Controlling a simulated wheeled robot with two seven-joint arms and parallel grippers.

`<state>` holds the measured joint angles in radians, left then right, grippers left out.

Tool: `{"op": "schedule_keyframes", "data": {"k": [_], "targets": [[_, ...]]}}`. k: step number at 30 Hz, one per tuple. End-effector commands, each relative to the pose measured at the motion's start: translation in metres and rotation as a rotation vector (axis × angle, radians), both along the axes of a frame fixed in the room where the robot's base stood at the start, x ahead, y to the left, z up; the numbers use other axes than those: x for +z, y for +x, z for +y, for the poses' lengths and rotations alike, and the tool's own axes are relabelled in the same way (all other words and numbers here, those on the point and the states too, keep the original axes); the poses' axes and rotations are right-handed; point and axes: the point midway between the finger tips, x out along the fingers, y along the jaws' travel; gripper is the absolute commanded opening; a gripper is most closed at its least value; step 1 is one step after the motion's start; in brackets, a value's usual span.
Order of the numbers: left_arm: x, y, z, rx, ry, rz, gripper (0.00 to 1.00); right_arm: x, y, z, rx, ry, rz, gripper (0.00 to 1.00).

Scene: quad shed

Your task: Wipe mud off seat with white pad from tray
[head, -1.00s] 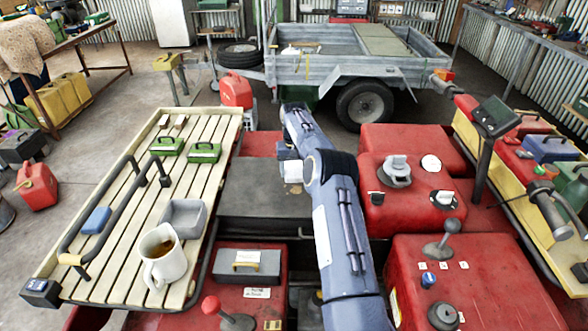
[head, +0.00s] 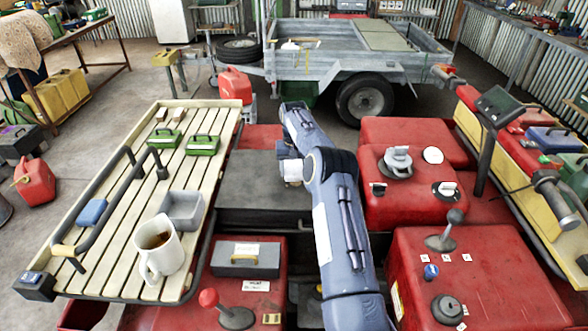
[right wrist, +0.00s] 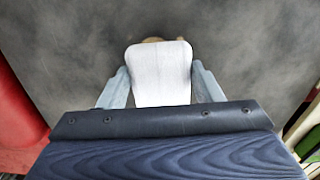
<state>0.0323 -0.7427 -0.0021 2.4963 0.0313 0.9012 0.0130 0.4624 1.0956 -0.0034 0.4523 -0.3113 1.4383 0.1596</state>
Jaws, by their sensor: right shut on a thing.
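The dark grey seat (head: 255,175) lies in the middle of the head view, between the slatted rack and my right arm. My right gripper (head: 291,165) is over the seat's right side. In the right wrist view the gripper (right wrist: 162,88) is shut on the white pad (right wrist: 162,70), with a finger on each side of it. The pad also shows in the head view (head: 293,173). A small brownish patch (right wrist: 152,40), perhaps mud, peeks out past the pad's far edge; the pad hides the rest. The grey tray (head: 190,198) on the rack looks empty. My left gripper is out of view.
The slatted rack (head: 125,225) holds a mug (head: 165,262), two green boxes (head: 203,145) and a black rail. A grey toolbox (head: 245,262) sits in front of the seat. Red bodywork (head: 405,195) with caps and levers stands to the right.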

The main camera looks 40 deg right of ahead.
Motion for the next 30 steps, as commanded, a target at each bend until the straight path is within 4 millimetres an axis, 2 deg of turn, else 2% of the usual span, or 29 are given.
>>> {"op": "schedule_keyframes", "data": {"k": [30], "targets": [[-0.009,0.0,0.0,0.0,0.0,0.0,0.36,-0.019,0.0,0.0,0.0,0.0,0.0,0.41]]}}
